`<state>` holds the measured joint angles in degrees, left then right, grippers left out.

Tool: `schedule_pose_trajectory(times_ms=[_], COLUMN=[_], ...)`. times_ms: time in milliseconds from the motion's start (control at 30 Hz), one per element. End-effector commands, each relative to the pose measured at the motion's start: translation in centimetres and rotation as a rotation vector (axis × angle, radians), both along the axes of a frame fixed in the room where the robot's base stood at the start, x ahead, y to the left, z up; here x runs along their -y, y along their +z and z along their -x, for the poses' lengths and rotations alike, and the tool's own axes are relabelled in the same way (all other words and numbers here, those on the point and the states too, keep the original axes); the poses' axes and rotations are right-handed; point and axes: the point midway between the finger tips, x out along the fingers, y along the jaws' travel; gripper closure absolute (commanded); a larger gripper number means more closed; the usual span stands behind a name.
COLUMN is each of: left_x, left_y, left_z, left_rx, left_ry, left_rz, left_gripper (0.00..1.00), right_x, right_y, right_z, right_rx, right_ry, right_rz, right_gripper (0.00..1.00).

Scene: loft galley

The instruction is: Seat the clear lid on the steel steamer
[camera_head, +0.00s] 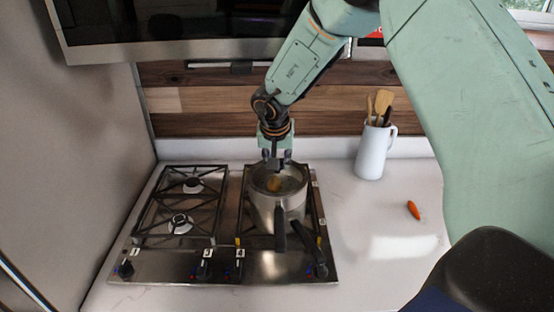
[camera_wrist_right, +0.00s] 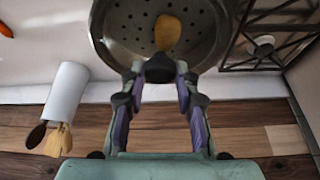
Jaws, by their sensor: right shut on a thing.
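The steel steamer (camera_head: 268,207) stands on the right side of the hob, with dark handles pointing toward the front. Its perforated floor shows in the wrist view (camera_wrist_right: 140,22), with a tan, potato-like item (camera_wrist_right: 167,33) inside. My right gripper (camera_head: 277,160) is above the steamer, pointing down. In the wrist view its fingers (camera_wrist_right: 160,73) are shut on the dark knob (camera_wrist_right: 159,68) of the clear lid. The lid's glass is nearly invisible over the steamer opening, so I cannot tell whether its rim touches the steamer. My left gripper is not in view.
The gas hob (camera_head: 150,264) has black grates, with free burners on the left. A white jug (camera_head: 371,152) of wooden utensils stands to the right at the back. A carrot (camera_head: 413,210) lies on the pale counter (camera_head: 350,262). A dark hood (camera_head: 190,25) hangs above.

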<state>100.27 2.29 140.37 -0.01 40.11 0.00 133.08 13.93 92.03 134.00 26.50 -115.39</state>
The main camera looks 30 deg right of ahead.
Motion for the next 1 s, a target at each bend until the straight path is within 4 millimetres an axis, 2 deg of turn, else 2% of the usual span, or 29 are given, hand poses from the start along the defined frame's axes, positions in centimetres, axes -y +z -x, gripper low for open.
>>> schedule_pose_trajectory(times_ms=[1000], left_x=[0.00], left_y=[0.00], left_z=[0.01], left_rx=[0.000], left_ry=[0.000], left_rz=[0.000], left_gripper=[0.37], right_x=[0.22], right_y=[-0.62], right_z=[-0.06], right_rx=[-0.001], right_ry=[0.000], right_rz=[0.001], right_gripper=[0.94])
